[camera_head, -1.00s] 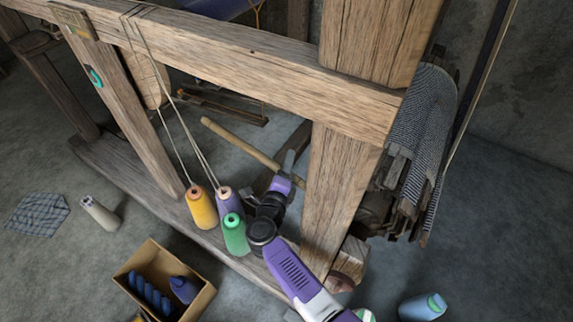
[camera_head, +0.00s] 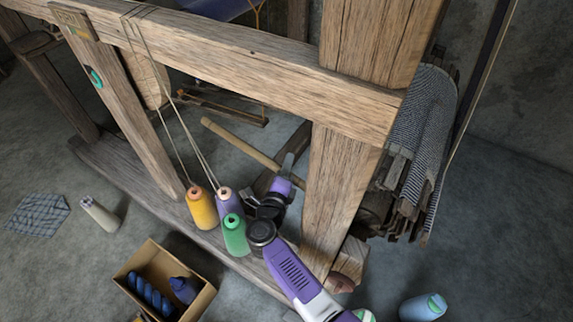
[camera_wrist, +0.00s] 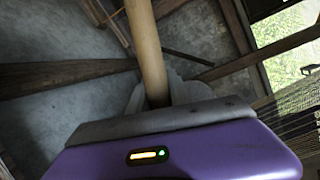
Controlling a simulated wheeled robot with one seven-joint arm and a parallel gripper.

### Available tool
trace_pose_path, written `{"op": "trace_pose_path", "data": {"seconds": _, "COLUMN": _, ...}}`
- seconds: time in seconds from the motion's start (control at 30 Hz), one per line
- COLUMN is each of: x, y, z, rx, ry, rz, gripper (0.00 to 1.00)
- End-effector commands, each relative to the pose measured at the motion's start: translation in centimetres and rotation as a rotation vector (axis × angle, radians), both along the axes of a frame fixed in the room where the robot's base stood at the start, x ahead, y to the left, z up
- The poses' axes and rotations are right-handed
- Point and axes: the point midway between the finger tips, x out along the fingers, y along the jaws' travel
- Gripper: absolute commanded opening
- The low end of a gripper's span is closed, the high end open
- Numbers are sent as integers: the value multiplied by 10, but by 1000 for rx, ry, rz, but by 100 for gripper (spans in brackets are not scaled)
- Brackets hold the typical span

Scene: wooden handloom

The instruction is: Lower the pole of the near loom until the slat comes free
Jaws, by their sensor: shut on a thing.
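The pole (camera_head: 240,146) is a pale round wooden rod inside the loom frame. In the head view it slopes from upper left down to my gripper (camera_head: 289,163). In the wrist view the pole (camera_wrist: 147,50) runs from the top edge down to my gripper (camera_wrist: 155,98), which is shut on it. The near loom (camera_head: 250,55) is a heavy frame of weathered beams, and my arm reaches in beside its right post. I cannot make out the slat for certain in either view.
Yellow (camera_head: 202,209), purple and green (camera_head: 235,236) thread cones stand on the lower beam beside my arm. A cardboard box (camera_head: 190,306) of blue spools sits on the floor in front. A pale blue cone (camera_head: 423,307) lies at the right. Striped cloth (camera_head: 420,110) hangs behind the right post.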

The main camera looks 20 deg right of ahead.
Motion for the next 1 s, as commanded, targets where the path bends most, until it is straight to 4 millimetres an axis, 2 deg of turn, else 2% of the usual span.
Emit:
{"op": "trace_pose_path", "data": {"seconds": 0.67, "x": -1, "y": 1, "z": -2, "rx": -2, "ry": 4, "rz": 1, "gripper": 0}}
{"op": "trace_pose_path", "data": {"seconds": 0.77, "x": 1, "y": 1, "z": -9, "rx": -17, "ry": 26, "rz": 0, "gripper": 0}}
{"op": "trace_pose_path", "data": {"seconds": 1.0, "x": 4, "y": 4, "z": -41, "rx": -83, "ry": 120, "rz": 1, "gripper": 0}}
